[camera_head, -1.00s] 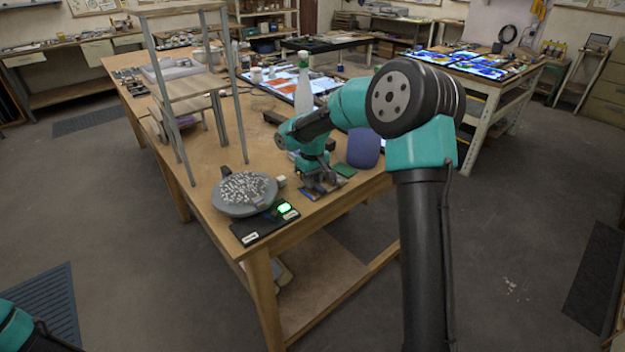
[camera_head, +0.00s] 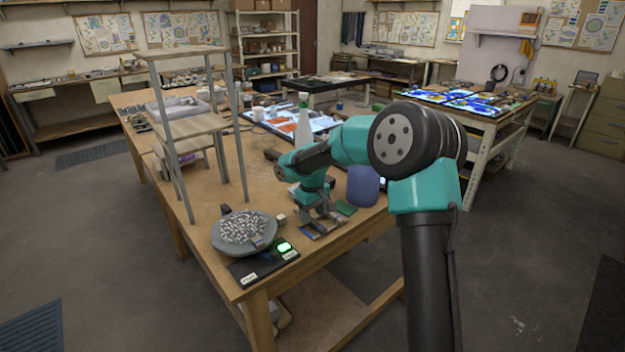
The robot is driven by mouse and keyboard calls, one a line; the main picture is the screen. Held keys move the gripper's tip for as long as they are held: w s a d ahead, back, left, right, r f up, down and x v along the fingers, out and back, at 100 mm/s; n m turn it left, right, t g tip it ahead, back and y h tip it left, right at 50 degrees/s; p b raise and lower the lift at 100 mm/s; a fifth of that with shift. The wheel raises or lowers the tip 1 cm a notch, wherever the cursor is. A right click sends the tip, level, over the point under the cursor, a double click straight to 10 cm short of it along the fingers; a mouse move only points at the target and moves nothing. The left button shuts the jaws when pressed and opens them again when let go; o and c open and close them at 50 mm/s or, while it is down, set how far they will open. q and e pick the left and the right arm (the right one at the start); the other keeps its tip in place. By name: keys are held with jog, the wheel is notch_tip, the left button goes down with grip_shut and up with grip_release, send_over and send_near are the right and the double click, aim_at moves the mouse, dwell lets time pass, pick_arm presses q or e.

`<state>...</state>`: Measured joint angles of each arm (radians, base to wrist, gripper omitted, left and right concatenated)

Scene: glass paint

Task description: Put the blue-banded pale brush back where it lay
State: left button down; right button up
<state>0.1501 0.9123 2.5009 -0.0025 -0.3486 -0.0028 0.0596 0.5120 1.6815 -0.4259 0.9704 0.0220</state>
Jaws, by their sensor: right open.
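My right gripper (camera_head: 318,222) points down at the front right of the wooden table, low over a small flat blue and brown patch (camera_head: 310,233). It is open; its fingers are small and partly blurred. I cannot make out the blue-banded pale brush in this view, nor the spot where it lay. My right arm covers part of the table behind the gripper. My left gripper is out of view.
Left of the gripper are a round grey dish (camera_head: 218,234) of pale bits, a dark device (camera_head: 270,264) with a green display, and a small pale cube (camera_head: 281,219). A blue-purple container (camera_head: 363,186), green pad (camera_head: 345,207) and white bottle (camera_head: 303,126) stand near my arm. A tall shelf frame (camera_head: 190,128) rises left.

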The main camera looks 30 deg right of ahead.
notch_tip(320, 180, up, 15)
dwell(0.4)
dwell(0.4)
